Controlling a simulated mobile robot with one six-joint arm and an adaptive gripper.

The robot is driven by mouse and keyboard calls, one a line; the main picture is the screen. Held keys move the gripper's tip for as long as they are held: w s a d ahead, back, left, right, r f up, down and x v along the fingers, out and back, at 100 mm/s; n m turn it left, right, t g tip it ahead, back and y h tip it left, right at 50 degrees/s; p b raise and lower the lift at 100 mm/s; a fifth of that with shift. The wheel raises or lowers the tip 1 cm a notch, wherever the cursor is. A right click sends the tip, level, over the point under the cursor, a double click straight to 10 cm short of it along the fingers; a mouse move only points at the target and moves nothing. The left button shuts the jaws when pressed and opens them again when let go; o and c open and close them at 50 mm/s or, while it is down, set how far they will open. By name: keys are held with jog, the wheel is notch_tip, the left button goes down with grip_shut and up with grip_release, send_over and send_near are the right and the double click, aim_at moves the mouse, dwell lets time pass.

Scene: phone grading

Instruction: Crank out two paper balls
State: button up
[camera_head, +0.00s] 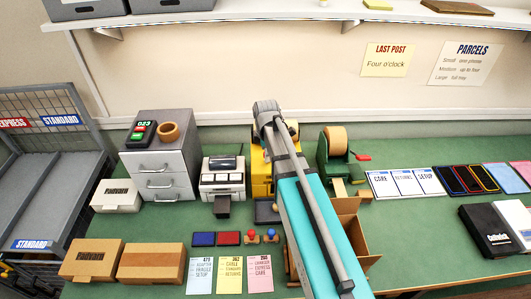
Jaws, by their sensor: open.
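A green machine (334,143) with a tan paper roll (335,139) on top and a red-ended crank handle (361,156) on its right side stands at the back, just right of my arm. A tan piece (338,188) is at its front; I cannot tell if it is paper. A yellow machine (260,178) stands to its left, mostly hidden behind my arm. No paper ball can be made out. My arm reaches up and back across the middle of the bench. Its fingers do not show, so I cannot see where my gripper is relative to the crank.
An open cardboard box (345,250) is right of my arm. A grey printer (222,177), a drawer cabinet (160,160) and cartons (152,263) stand left. Cards (406,183) and phones (467,179) lie right. Some green bench right of the box is clear.

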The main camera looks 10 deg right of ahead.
grip_shut()
jog(key=shift+w, duration=0.1)
dwell(0.4)
jog(key=m, duration=0.1)
jog(key=w+m, duration=0.1)
jog(key=m, duration=0.1)
jog(key=w+m, duration=0.1)
jog(key=m, duration=0.1)
jog(key=shift+d, duration=0.15)
jog(key=m, duration=0.2)
jog(key=w+d+m, duration=0.1)
jog(key=m, duration=0.2)
jog(key=shift+w+d+m+h, duration=0.15)
jog(key=shift+w+m+h, duration=0.15)
jog(key=shift+w, duration=0.05)
jog(key=m, duration=0.1)
jog(key=d+m, duration=0.1)
jog(key=m, duration=0.1)
jog(key=w+d+m, duration=0.1)
jog(key=m, duration=0.1)
jog(key=shift+g, duration=0.3)
jog(key=shift+d+m, duration=0.4)
jog(key=shift+m, duration=0.8)
jog(key=shift+d+m, duration=0.4)
jog(key=shift+m, duration=0.8)
